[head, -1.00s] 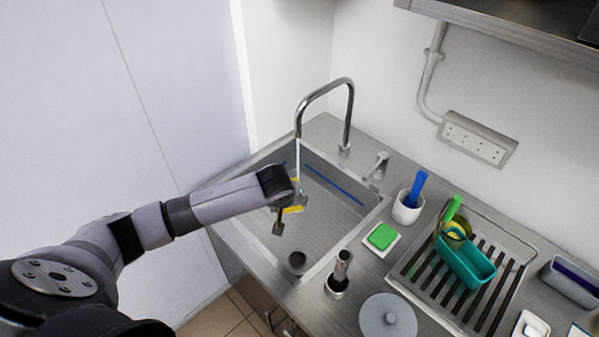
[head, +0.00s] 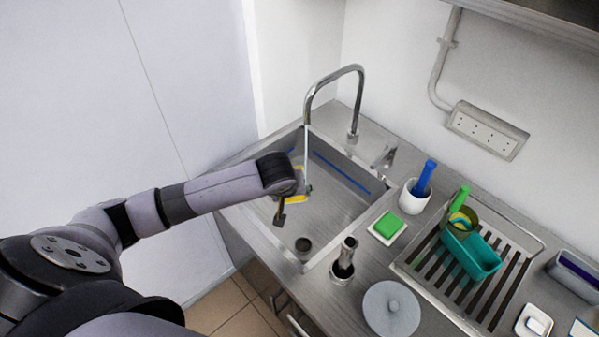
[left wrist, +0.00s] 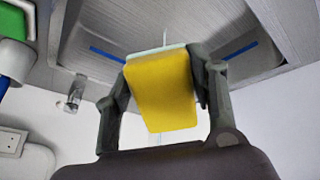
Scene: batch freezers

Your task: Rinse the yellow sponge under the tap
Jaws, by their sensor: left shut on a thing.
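The yellow sponge (head: 297,198) is held over the sink basin, partly hidden by my left gripper (head: 290,204) in the head view. In the left wrist view the sponge (left wrist: 163,92) sits between the two fingers of my left gripper (left wrist: 160,85), which is shut on it. A pale layer shows along one edge of the sponge. The tap (head: 335,80) arches over the basin, and a thin pale stream drops from its spout to the sponge area. The exact contact is hard to see. My right gripper is in neither view.
The sink (head: 345,212) has a drain near its front. To the right stand a green sponge (head: 389,225) on a white dish, a white cup (head: 412,198) with a blue-handled tool, a drying rack (head: 507,299) with a teal tub (head: 472,256), and a round grey lid (head: 391,308).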

